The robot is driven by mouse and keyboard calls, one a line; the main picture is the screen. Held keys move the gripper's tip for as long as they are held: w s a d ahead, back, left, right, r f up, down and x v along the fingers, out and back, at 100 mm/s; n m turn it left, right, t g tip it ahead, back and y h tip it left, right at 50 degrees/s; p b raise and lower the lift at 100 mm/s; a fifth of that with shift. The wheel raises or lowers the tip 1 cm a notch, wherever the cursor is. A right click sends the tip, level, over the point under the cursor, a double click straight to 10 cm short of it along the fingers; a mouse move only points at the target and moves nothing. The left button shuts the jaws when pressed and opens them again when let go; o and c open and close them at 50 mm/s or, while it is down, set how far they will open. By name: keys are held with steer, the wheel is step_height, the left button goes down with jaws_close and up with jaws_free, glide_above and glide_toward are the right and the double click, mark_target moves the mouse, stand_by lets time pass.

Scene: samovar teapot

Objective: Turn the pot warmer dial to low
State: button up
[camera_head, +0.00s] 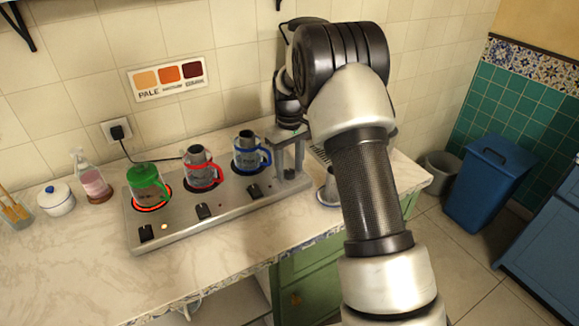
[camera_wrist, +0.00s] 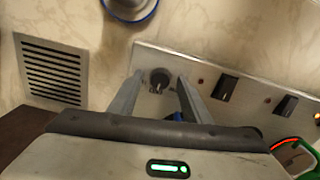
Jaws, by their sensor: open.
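The warmer (camera_head: 225,212) is a long grey panel on the counter with glass pots on it and black dials along its front. My gripper (camera_head: 289,174) is over its right end, pointing down. In the wrist view my gripper (camera_wrist: 159,78) is open, with one finger on each side of a round dark dial (camera_wrist: 159,79). The fingers look apart from it; their height over it is hard to judge. This dial is hidden by my gripper in the head view. Other black dials, including a blocky one (camera_wrist: 225,88), sit farther along. I cannot read any dial marking.
Green (camera_head: 148,183), red (camera_head: 201,168) and blue (camera_head: 246,151) handled pots stand on the warmer. The ring under the green pot glows red. A blue-rimmed cup (camera_head: 328,189) stands right of the panel. A slotted grille (camera_wrist: 52,72) lies in the counter.

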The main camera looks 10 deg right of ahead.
steer(key=shift+c, duration=0.4)
steer(key=c, duration=1)
steer(key=shift+o, duration=0.2)
steer(key=shift+r+n, duration=0.1)
steer(key=shift+n, duration=0.3)
steer(key=n+p, duration=0.1)
steer(key=n, duration=0.4)
steer(key=shift+p, duration=0.35)
steer(key=n+p, duration=0.1)
steer(key=n, duration=0.5)
steer(key=shift+w+p, duration=0.1)
steer(key=shift+p, duration=0.2)
steer(key=shift+n, duration=0.3)
steer(key=o, duration=1)
